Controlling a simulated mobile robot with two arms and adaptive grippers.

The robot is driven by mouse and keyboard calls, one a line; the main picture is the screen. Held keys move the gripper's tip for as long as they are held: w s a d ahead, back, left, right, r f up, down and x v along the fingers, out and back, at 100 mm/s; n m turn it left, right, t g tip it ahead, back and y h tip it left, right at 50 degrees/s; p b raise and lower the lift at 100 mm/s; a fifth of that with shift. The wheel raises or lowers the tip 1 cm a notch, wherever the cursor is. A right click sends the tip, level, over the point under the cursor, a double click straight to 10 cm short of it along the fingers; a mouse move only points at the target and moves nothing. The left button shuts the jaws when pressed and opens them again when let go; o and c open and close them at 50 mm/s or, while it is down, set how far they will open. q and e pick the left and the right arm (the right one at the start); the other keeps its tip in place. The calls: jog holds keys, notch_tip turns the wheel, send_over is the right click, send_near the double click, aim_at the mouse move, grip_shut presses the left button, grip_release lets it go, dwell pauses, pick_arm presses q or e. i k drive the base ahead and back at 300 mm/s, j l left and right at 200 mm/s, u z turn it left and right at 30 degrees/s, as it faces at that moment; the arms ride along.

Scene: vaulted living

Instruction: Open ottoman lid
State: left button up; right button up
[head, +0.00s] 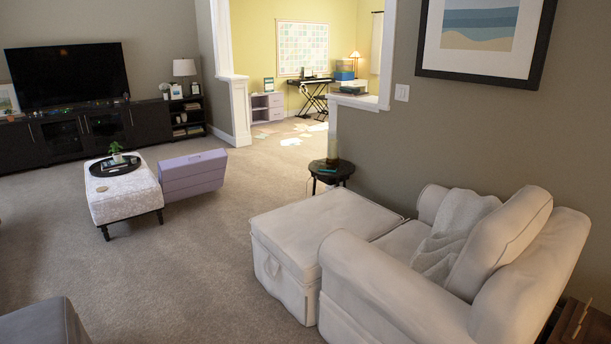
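A cream ottoman (318,222) stands in the right half of the head view, in front of a matching armchair (380,285). Its lid looks closed, with a seam running around the upper edge. The top of the ottoman is bare. Its far side and the side towards the chair are hidden. Neither of my grippers is in view.
A patterned ottoman (128,193) bears a black tray with a plant, beside a purple box-like piece (193,175). A small dark side table (331,173) stands behind the cream ottoman. Grey furniture (45,322) is at lower left. Carpet (190,275) is clear between.

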aim_at(294, 232)
jog(key=i+j, duration=0.15)
jog(key=i, duration=0.35)
jog(key=i+j+z, duration=0.1)
jog(key=i, duration=0.4)
jog(key=i+j, duration=0.3)
jog(key=i, duration=0.2)
jog(key=i+j+z, duration=0.1)
jog(key=i, duration=0.4)
jog(key=j, duration=0.1)
